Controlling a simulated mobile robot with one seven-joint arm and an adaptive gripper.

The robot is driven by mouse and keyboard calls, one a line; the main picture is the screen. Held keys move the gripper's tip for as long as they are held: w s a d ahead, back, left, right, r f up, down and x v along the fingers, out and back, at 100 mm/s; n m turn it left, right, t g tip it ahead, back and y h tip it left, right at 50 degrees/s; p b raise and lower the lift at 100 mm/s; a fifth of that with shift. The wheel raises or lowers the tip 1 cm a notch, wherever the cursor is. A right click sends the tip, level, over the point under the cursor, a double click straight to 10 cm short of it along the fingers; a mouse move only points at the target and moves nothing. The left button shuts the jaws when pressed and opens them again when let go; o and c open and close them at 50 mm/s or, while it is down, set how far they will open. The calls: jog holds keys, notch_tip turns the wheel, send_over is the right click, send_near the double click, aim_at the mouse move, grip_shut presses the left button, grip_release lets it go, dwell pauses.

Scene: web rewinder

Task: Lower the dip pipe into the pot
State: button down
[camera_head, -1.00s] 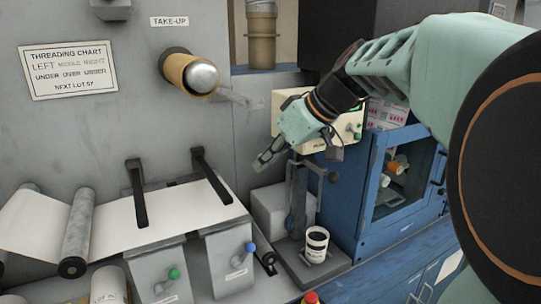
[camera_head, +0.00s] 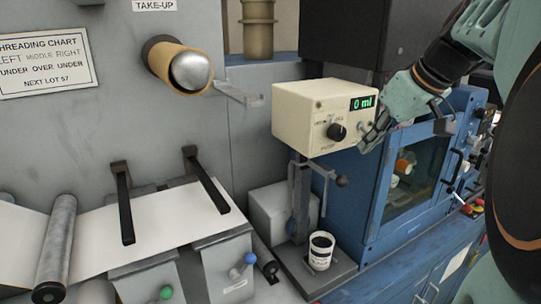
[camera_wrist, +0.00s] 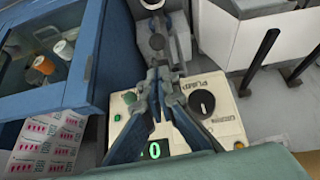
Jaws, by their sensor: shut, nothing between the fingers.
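The pot (camera_head: 320,252) is a small white labelled cup with dark contents. It stands upright on the grey base plate (camera_head: 290,262) of a stand below the pump box. I cannot clearly pick out the dip pipe; a slim part hangs beside the upright, behind the pot. My gripper (camera_head: 367,143) is shut and empty at the right edge of the pump box, well above the pot. In the wrist view its fingertips (camera_wrist: 165,76) meet over the box.
The cream pump box (camera_head: 310,118) has a dark dial (camera_head: 336,131) and a green "0 ml" display. A blue cabinet with a window (camera_head: 412,172) stands right of the pot. The web machine with black arms (camera_head: 122,205) fills the left. Space before the pot is open.

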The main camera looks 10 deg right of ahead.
aim_at(344, 178)
dwell(0.3)
jog(key=p+x, duration=0.1)
jog(key=x, duration=0.9)
jog(key=shift+f, duration=0.2)
notch_tip(344, 178, down, 17)
jog(key=b, duration=1.7)
jog(key=shift+s, duration=0.1)
